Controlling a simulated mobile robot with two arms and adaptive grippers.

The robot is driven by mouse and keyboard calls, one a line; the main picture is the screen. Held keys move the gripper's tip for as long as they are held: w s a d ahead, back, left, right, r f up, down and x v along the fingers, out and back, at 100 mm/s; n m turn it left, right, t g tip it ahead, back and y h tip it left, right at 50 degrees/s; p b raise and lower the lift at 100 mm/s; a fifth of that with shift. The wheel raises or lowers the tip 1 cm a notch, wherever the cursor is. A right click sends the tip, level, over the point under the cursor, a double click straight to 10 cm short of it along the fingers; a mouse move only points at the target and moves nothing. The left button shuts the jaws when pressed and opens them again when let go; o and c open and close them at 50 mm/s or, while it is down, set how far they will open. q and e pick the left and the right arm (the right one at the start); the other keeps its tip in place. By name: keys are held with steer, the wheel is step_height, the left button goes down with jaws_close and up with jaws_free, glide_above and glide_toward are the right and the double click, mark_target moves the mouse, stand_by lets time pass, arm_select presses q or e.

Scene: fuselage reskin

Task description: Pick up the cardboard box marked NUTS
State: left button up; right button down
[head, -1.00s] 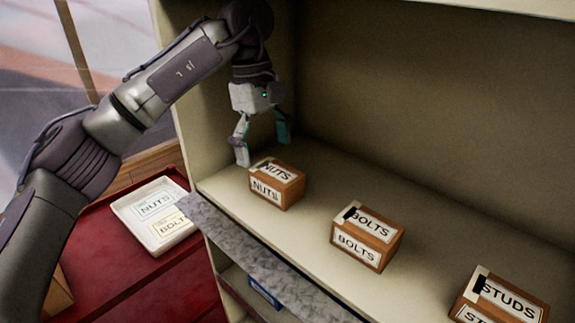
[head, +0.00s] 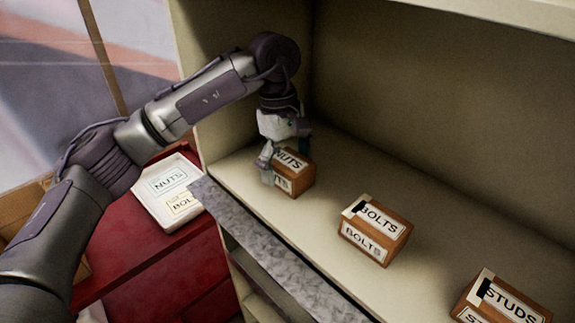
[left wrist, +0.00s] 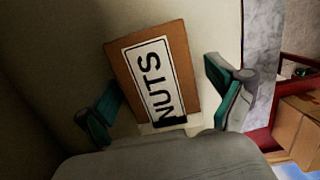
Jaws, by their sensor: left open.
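The cardboard box marked NUTS (head: 299,174) stands on the shelf, brown with white labels. My left gripper (head: 284,165) points down over it, and one finger hides part of its front label. In the left wrist view the NUTS box (left wrist: 183,48) lies between the two open, teal-padded fingers (left wrist: 162,102), with a gap at each side. My right gripper is not in view.
A box marked BOLTS (head: 376,230) and one marked STUDS (head: 500,300) stand to the right on the same shelf (head: 330,222). A white tray (head: 152,207) with NUTS and BOLTS labels lies on a red surface (head: 150,245) at left. A shelf wall rises behind the gripper.

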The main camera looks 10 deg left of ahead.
arm_select(q)
steer(key=c, duration=1.7)
steer(key=shift+o, duration=0.2)
